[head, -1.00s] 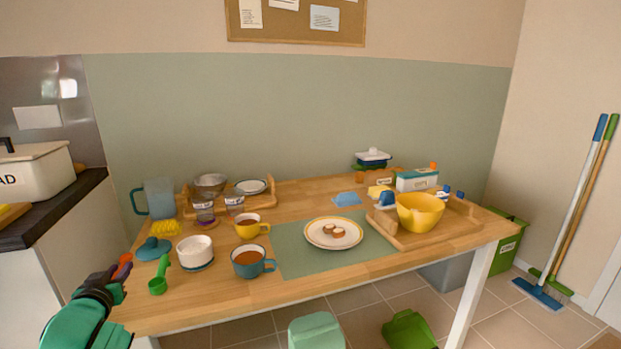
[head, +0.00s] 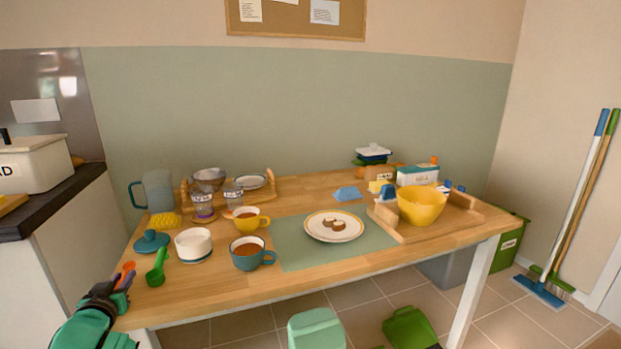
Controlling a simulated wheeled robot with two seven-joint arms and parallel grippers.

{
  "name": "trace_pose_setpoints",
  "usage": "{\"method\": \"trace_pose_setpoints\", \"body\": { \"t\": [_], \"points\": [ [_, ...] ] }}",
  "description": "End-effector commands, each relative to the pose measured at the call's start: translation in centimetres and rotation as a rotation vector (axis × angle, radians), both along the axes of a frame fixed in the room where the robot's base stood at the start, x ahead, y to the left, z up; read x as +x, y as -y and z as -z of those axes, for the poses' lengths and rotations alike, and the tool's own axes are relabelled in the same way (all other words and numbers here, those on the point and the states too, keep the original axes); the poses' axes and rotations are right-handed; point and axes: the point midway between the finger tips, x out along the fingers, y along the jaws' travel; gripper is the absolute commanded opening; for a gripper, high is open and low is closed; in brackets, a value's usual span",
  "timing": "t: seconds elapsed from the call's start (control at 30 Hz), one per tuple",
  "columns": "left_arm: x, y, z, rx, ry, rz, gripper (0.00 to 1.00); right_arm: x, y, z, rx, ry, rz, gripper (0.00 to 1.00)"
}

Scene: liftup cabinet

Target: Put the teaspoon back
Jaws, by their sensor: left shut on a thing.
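My left gripper (head: 108,290) is at the lower left, at the table's left front corner. It is shut on a small spoon, with an orange end (head: 128,267) and a purple end (head: 125,280) showing at its fingertips. Whether these are one spoon or two, and which is the teaspoon, I cannot tell. My right gripper is out of view.
A blue mug (head: 248,254) and a yellow mug (head: 247,219) stand right of the pot. A plate (head: 334,238) lies on the green mat. A wooden tray (head: 410,234) holds a yellow bowl (head: 421,207). The table's front edge strip is clear.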

Motion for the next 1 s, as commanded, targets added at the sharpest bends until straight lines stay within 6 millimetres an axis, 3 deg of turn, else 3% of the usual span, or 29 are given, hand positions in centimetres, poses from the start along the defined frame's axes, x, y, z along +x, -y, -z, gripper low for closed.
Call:
{"method": "trace_pose_setpoints", "body": {
  "t": [0.47,0.5,0.57,0.77,0.8,0.9,1.0],
  "points": [
    [-0.01,-0.01,1.06,0.0,-0.001,-0.001,0.0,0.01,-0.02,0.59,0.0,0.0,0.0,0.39],
    [-0.01,-0.01,0.96,0.0,0.0,-0.001,0.42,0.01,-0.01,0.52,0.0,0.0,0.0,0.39],
    [-0.01,-0.01,0.95,0.0,0.0,0.0,0.62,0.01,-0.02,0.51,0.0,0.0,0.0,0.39],
    [0.0,-0.01,0.94,0.0,0.0,0.0,0.62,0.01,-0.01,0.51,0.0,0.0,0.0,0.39],
    [-0.01,-0.01,0.95,0.0,-0.001,0.0,0.65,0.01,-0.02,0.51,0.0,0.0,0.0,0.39],
    [-0.01,-0.01,0.95,0.0,0.0,0.0,0.97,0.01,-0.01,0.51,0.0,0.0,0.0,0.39],
    [0.0,-0.01,0.94,0.0,0.0,0.0,0.97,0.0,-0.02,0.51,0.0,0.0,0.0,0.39]
  ]
}}
